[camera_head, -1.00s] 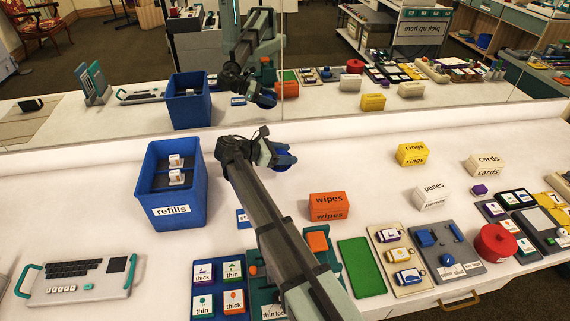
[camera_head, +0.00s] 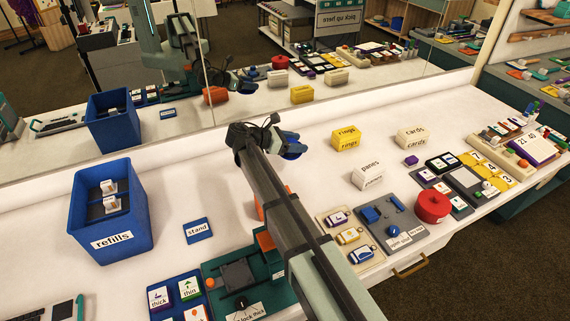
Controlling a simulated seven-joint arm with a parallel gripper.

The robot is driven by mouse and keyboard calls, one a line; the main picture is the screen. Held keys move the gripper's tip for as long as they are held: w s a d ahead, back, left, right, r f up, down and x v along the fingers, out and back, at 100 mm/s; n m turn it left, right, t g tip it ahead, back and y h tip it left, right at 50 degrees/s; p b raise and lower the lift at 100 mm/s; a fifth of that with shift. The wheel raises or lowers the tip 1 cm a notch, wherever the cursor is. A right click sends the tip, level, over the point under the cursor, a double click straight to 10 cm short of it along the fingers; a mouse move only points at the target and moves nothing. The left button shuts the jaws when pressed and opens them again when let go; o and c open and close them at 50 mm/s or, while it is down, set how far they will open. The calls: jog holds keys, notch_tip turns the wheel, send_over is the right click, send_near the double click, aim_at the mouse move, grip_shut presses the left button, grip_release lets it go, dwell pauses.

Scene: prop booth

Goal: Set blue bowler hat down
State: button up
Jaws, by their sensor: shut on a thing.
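The blue bowler hat (camera_head: 293,153) is a small dark-blue rounded shape at the end of my arm, mostly hidden by the fingers. My gripper (camera_head: 289,141) is shut on it over the back part of the white table (camera_head: 255,110), left of the yellow "rings" box (camera_head: 346,138). I cannot tell how high the hat is above the table. A blue card marked "stand" (camera_head: 198,230) lies flat on the table, left of my arm and well apart from the hat.
An orange box (camera_head: 259,207) is mostly hidden by my arm. A white "panes" box (camera_head: 367,178), "cards" box (camera_head: 411,138) and red round pot (camera_head: 432,206) stand right. A mirror runs along the back. White table around the stand card is clear.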

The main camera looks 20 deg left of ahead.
jog(key=w+d+f+n, duration=0.1)
jog(key=w+d+f, duration=0.1)
jog(key=d, duration=0.5)
jog(key=w+a+r+n+t+y, duration=0.2)
jog(key=a+n+t+y, duration=0.2)
jog(key=a+n+y, duration=0.6)
jog(key=n+y, duration=0.1)
jog(key=y, duration=0.1)
jog(key=shift+a+r+t+y, duration=0.25)
jog(key=shift+a+t+y, duration=0.05)
jog(key=shift+a, duration=0.1)
jog(key=shift+a+r+n+y, duration=0.25)
jog(key=shift+a+n+y, duration=0.15)
jog(key=shift+a+y, duration=0.1)
jog(key=shift+f, duration=5)
jog(key=o, duration=1)
jog(key=shift+o, duration=0.2)
